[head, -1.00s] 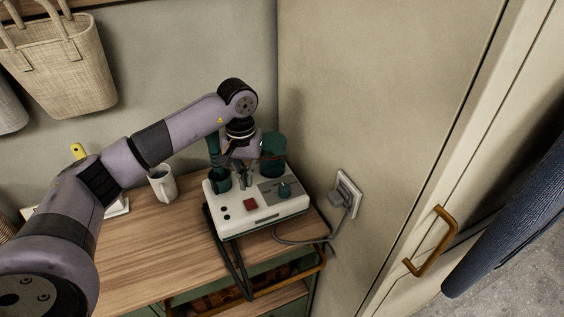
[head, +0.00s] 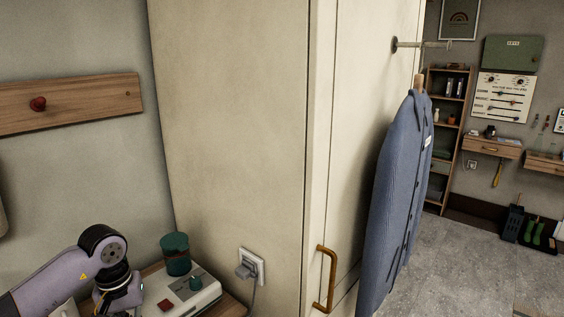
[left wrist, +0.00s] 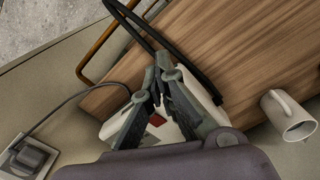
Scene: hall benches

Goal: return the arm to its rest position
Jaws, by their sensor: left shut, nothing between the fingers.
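The gripper's fingers are cut off by the lower edge there. In the left wrist view my left gripper (left wrist: 161,72) is shut and empty, its fingertips together above the bench. The white device (left wrist: 171,131), with a red button, lies partly hidden behind the fingers. My right gripper is in no view.
A white mug (left wrist: 288,116) stands on the wooden bench top (left wrist: 235,55). A plugged-in cord runs from a wall socket (head: 251,266). A tall cream cabinet (head: 240,120) with a brass handle (head: 325,279) stands close on the right. A blue garment (head: 399,190) hangs beyond it.

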